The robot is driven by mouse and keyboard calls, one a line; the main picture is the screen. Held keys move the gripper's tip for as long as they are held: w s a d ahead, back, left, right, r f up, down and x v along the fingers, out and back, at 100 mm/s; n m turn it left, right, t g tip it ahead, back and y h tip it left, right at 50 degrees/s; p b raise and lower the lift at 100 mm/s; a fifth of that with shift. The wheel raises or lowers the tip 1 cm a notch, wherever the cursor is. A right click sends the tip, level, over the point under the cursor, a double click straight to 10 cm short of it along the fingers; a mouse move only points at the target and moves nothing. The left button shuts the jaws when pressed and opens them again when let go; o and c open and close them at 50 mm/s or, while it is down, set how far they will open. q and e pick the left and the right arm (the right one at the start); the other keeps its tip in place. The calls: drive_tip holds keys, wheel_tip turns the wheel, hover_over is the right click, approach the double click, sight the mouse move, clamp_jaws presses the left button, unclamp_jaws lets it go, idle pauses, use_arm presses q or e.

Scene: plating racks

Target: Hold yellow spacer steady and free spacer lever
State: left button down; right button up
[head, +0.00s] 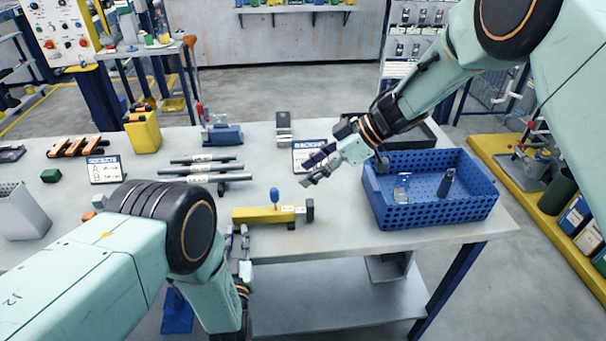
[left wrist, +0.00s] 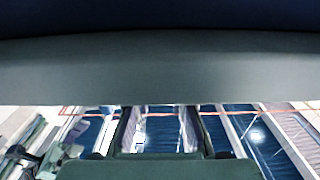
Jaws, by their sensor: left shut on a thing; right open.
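The yellow spacer (head: 262,215) lies lengthwise near the table's front edge in the head view. A blue-knobbed lever (head: 274,197) stands up from it, and a dark block (head: 310,210) is at its right end. My left gripper (head: 238,232) is at the spacer's left end, shut on it; the exact contact is hard to see. The left wrist view shows its fingers (left wrist: 160,130), but the spacer is not clear there. My right gripper (head: 316,170) is open and empty, above the table, up and right of the lever, apart from the spacer.
A blue perforated crate (head: 430,215) holding small parts stands right of the spacer. A blue fixture (head: 222,135), a yellow bin (head: 143,133) and label cards (head: 104,170) stand further back. The table's front edge is close.

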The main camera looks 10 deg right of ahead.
idle(0.3)
use_arm(q)
drive_tip(key=c, duration=1.2)
unclamp_jaws()
drive_tip(key=shift+o, duration=0.2)
